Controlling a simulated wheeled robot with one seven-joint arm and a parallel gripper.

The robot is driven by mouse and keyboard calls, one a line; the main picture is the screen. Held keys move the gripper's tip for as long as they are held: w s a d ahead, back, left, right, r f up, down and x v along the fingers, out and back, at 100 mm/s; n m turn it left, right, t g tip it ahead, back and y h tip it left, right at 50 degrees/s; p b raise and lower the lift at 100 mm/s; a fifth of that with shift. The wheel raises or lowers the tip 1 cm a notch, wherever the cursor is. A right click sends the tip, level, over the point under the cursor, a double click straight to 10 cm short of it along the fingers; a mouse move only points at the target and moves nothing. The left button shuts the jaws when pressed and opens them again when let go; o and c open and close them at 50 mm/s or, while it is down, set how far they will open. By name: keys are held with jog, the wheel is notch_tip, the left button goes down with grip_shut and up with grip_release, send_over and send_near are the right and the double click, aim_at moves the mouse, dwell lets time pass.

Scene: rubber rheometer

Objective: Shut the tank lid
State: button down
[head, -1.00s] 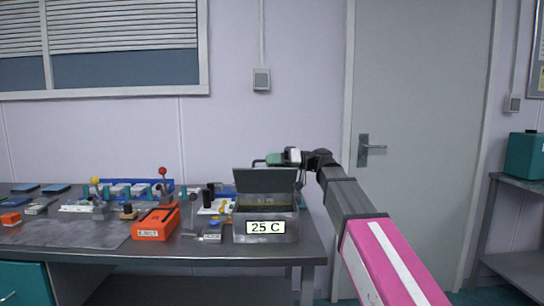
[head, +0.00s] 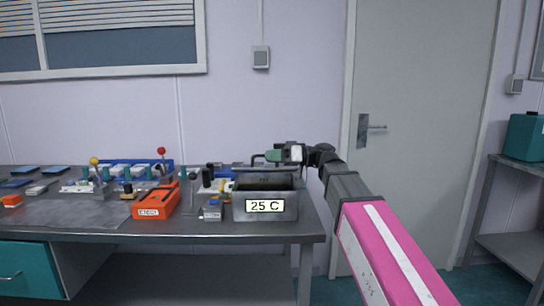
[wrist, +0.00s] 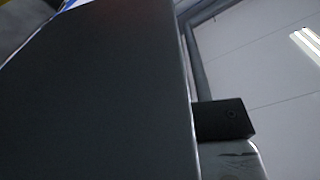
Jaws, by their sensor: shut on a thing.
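The metal tank (head: 265,207) with the "25 C" label stands near the right end of the bench, and its dark inside partly shows. The tank lid (head: 265,167) is tilted at the tank's back edge, seen almost edge-on; its exact angle is hard to tell. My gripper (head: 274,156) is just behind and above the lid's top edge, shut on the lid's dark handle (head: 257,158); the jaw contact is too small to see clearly. In the wrist view a large dark panel, apparently the lid (wrist: 110,95), fills the left and middle.
An orange box (head: 157,201) and a small grey device (head: 212,210) stand left of the tank on the bench (head: 90,212). Several small fixtures and blue pads lie further left. A closed door (head: 420,130) is behind my arm. A side shelf is at right.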

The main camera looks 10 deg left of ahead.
jog(key=c, duration=1.2)
grip_release()
jog(key=shift+o, duration=0.2)
jog(key=v, duration=1.1)
